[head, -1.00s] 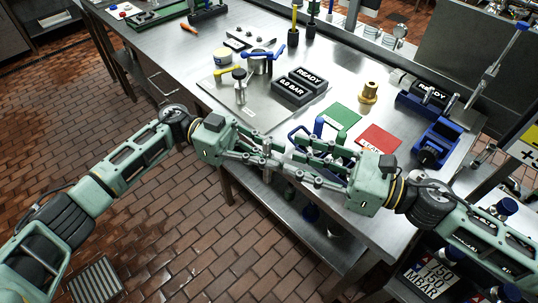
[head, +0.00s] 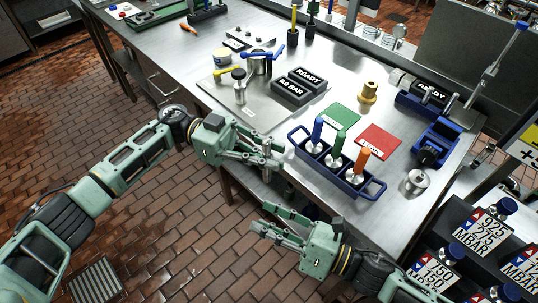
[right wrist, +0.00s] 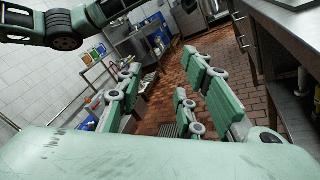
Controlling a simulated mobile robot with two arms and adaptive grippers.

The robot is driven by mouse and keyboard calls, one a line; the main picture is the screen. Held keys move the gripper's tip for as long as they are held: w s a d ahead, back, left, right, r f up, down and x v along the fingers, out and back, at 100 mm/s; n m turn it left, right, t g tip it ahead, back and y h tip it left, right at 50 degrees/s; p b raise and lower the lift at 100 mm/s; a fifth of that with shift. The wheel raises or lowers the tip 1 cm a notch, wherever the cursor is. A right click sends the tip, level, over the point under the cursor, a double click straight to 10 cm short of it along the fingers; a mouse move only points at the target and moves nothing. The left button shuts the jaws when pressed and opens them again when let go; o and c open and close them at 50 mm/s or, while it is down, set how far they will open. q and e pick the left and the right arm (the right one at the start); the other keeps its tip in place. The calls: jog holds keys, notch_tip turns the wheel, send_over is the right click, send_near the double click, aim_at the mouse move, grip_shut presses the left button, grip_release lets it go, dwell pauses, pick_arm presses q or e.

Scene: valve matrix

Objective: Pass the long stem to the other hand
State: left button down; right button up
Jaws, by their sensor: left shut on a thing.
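My left gripper (head: 272,158) is shut on a slim silver stem (head: 267,147) in front of the table's near edge. The stem stands about upright, and the fingers hide part of it. My right gripper (head: 266,219) is below the left one in the head view, over the floor and apart from the stem. Its fingers are spread with nothing between them. They also show apart in the right wrist view (right wrist: 180,95), with brick floor between them. The stem cannot be made out in that view.
A blue rack (head: 318,171) with blue, green and orange-handled tools stands at the table's near edge. Green (head: 341,116) and red (head: 379,141) cards, a brass fitting (head: 367,94) and a silver cylinder (head: 417,182) are around it. Open floor lies left of the table.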

jog(key=w+d+f+m+t+h, duration=0.1)
jog(key=w+d+f+m+h, duration=0.15)
jog(key=f+m, duration=0.55)
jog(key=w+d+f+m+t+h, duration=0.1)
jog(key=w+f+m+h, duration=0.25)
jog(key=f+m, duration=0.45)
jog(key=s+d+f+m+g+h, duration=0.1)
jog(key=s+d+f+m+h, duration=0.2)
jog(key=f, duration=0.6)
jog(key=d+f+m+g+h, duration=0.1)
jog(key=d+f+m+h, duration=0.1)
jog(key=d+f+m, duration=0.35)
jog(key=s+d+f+m+g+h, duration=0.2)
jog(key=s+d+f+m, duration=0.15)
jog(key=s+f, duration=0.3)
jog(key=s+d+f+m+g+h, duration=0.1)
jog(key=s+d+f+m+g, duration=0.2)
jog(key=s+f, duration=0.4)
jog(key=s+d+f+m+g, duration=0.1)
jog(key=s+f+m, duration=0.2)
jog(key=s, duration=0.5)
jog(key=s+d+f+m+g+h, duration=0.1)
jog(key=s+f+m, duration=0.3)
jog(key=s, duration=0.5)
jog(key=shift+s+d+f+m+g+h, duration=0.15)
jog(key=shift+s+d+m+g+h, duration=0.15)
jog(key=shift+d+g, duration=0.4)
